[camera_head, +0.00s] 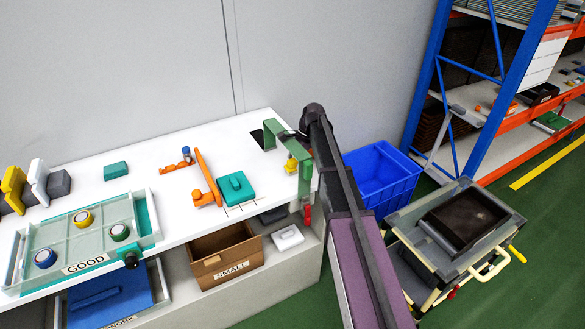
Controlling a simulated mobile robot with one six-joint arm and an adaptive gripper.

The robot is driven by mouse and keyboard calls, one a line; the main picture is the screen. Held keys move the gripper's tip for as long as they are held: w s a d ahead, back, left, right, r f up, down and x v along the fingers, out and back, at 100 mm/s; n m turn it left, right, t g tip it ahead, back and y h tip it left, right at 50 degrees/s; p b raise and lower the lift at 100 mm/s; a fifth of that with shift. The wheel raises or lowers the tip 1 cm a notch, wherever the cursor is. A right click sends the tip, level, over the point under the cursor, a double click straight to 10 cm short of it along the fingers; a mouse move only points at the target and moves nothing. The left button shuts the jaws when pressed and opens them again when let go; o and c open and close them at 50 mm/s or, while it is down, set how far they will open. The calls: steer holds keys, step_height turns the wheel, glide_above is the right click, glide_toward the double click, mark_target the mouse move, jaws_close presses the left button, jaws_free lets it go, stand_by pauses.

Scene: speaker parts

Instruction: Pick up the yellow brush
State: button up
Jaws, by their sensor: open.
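A yellow upright piece (13,188), which I take to be the yellow brush, stands at the far left end of the white table (130,175). It leans slightly, beside a similar white piece (39,178), and both are set against dark grey blocks (59,184). Bristles cannot be made out at this size. My arm rises from the bottom at right of centre, its top joint near the table's right end, far from the yellow piece. My gripper is not visible.
A clear tray marked GOOD (84,267) holds several round rolls in front of the yellow piece. A teal block (116,170), orange parts (205,175) and a green bracket (304,180) stand on the table. A blue crate (385,175) and a cart (455,240) stand right.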

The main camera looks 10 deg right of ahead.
jaws_close()
stand_by(0.3)
steer(key=shift+r, duration=0.25)
